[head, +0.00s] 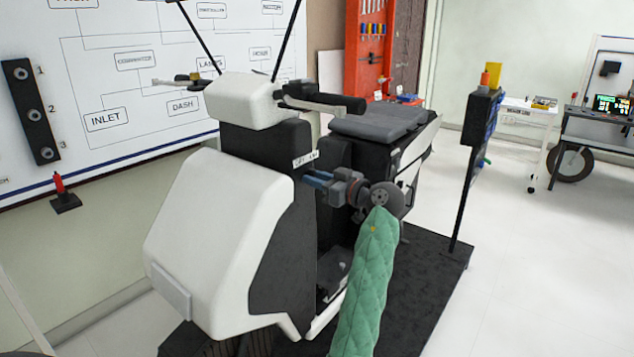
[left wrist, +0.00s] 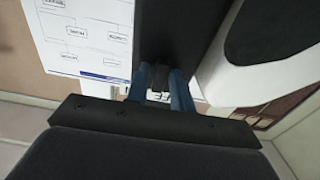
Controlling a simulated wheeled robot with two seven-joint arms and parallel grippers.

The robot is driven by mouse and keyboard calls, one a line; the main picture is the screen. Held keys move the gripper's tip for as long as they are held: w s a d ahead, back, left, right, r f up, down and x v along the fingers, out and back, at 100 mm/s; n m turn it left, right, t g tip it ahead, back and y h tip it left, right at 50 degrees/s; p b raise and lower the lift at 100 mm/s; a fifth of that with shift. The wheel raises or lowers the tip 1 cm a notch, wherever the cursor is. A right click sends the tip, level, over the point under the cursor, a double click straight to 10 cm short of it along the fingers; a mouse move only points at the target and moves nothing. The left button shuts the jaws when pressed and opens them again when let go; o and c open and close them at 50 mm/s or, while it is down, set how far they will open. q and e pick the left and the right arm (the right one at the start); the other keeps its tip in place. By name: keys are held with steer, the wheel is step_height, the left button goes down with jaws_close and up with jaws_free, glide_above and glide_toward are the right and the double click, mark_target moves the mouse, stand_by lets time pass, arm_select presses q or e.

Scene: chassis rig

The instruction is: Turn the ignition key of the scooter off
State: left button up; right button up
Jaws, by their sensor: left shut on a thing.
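The white and black scooter (head: 215,215) stands on a dark platform, its front toward me. My left gripper (head: 310,178) is at the dark panel behind the front shield, just below a small white label (head: 305,158). The label's lettering is too small to read surely. In the left wrist view, the blue fingers of my left gripper (left wrist: 160,84) are closed around a small dark piece, the ignition key (left wrist: 158,74), at the black panel. The key is mostly hidden by the fingers, so its turn angle cannot be told. My right gripper is out of view.
The handlebar (head: 325,100) and seat (head: 380,122) are above and behind my gripper. A whiteboard (head: 130,60) with diagrams is on the left. A dark panel on a post (head: 480,115) stands at right.

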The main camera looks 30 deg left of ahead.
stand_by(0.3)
arm_select(q)
steer(key=o, duration=0.7)
steer(key=shift+o, duration=0.2)
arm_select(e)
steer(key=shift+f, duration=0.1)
